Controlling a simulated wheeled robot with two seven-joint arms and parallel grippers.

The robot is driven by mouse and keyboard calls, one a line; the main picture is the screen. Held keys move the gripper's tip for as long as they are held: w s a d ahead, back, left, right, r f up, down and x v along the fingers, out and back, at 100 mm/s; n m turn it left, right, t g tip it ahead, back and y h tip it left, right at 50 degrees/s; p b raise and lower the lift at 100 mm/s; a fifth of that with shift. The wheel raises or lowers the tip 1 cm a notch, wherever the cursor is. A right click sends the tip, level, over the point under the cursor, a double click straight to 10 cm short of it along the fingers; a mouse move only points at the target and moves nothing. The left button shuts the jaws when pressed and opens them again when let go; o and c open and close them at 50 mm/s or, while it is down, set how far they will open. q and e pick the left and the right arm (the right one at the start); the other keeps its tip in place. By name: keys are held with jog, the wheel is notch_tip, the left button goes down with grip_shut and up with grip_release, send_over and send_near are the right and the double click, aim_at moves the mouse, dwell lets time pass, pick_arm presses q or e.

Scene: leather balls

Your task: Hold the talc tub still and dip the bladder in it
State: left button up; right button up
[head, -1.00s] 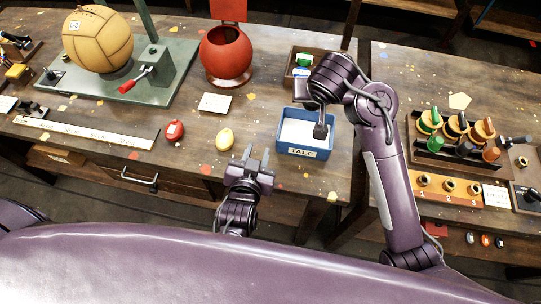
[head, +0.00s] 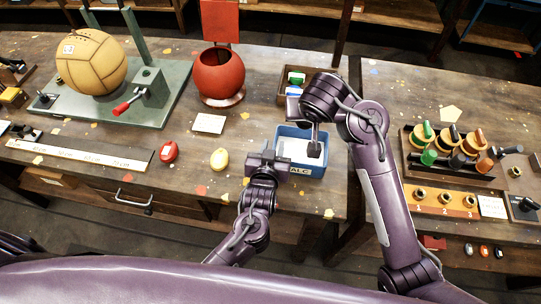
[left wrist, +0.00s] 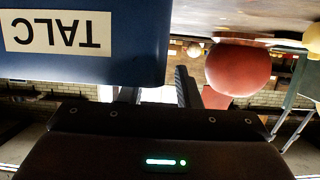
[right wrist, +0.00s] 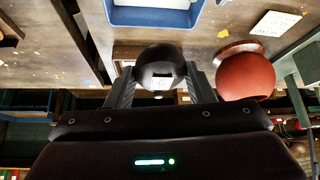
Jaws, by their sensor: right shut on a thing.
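The blue talc tub (head: 309,172) sits near the table's front edge, white inside. My left gripper (head: 266,156) is open at its front-left corner. In the left wrist view the tub's labelled wall (left wrist: 110,65) covers part of one finger, and the other finger shows beside the tub's edge. I cannot tell whether they touch. In the right wrist view the tub lies beyond, at the top. In the head view my right arm overhangs the tub, and the bladder cannot be made out clearly.
A red pot (head: 219,74) stands behind and left of the tub. A yellow bulb (head: 219,160) and a red one (head: 168,152) lie left of my left gripper. A wooden box (head: 291,88) stands behind the tub. A gap separates the right table.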

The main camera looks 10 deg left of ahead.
pick_arm(q)
jog(key=shift+w, duration=0.3)
grip_shut()
dwell(1.7)
